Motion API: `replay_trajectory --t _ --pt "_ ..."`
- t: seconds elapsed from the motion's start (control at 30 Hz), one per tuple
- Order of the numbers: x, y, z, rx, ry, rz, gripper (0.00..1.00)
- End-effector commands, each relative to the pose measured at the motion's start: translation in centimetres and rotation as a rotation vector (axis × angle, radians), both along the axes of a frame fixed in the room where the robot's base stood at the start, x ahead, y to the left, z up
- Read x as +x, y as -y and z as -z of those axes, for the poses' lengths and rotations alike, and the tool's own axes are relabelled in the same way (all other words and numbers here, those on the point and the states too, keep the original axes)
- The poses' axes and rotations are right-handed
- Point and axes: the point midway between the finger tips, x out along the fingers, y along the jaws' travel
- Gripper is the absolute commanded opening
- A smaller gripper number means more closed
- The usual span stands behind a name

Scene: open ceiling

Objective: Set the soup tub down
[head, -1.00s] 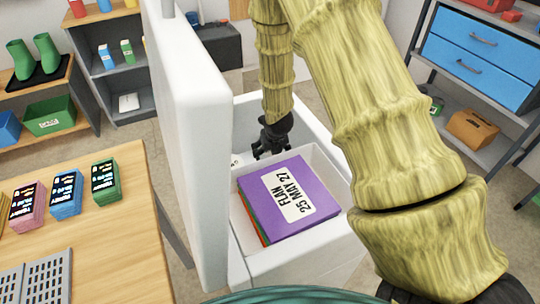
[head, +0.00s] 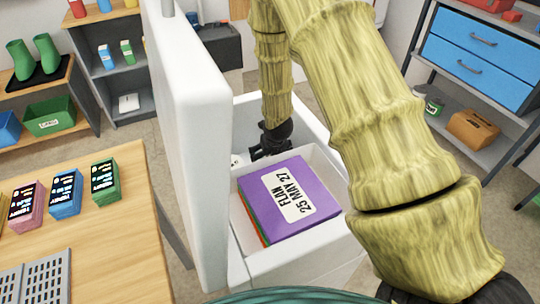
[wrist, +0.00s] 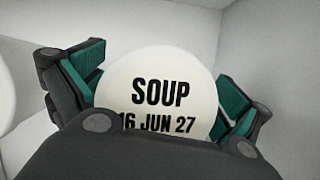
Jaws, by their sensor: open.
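The soup tub (wrist: 158,85) shows in the wrist view as a round white lid reading "SOUP 16 JUN 27". My gripper (wrist: 160,100) is open, with a green-padded finger on each side of the tub. I cannot tell whether either pad touches it. In the head view my gripper (head: 268,150) is low inside the white chest (head: 290,268), behind the purple box. The tub itself is hidden there, and its base is out of sight in both views.
A purple box (head: 308,212) labelled "FLAN 25 MAY 27" lies on a stack in the chest, close to my gripper. The chest's raised lid (head: 185,140) stands to the left. A wooden table (head: 120,250) with small cartons is beyond it.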

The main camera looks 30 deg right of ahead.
Motion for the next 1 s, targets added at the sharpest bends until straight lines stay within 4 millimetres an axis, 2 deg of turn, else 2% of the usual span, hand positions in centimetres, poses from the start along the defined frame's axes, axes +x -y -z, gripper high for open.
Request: replay_trajectory --t 0.17,0.7,1.0 --pt "-0.2 -0.1 -0.9 -0.001 0.001 -0.001 1.0" --pt "-3.3 -0.7 -8.6 -0.001 0.001 -0.001 1.0" --pt "-4.3 -1.0 -11.0 0.0 0.001 0.0 1.0"
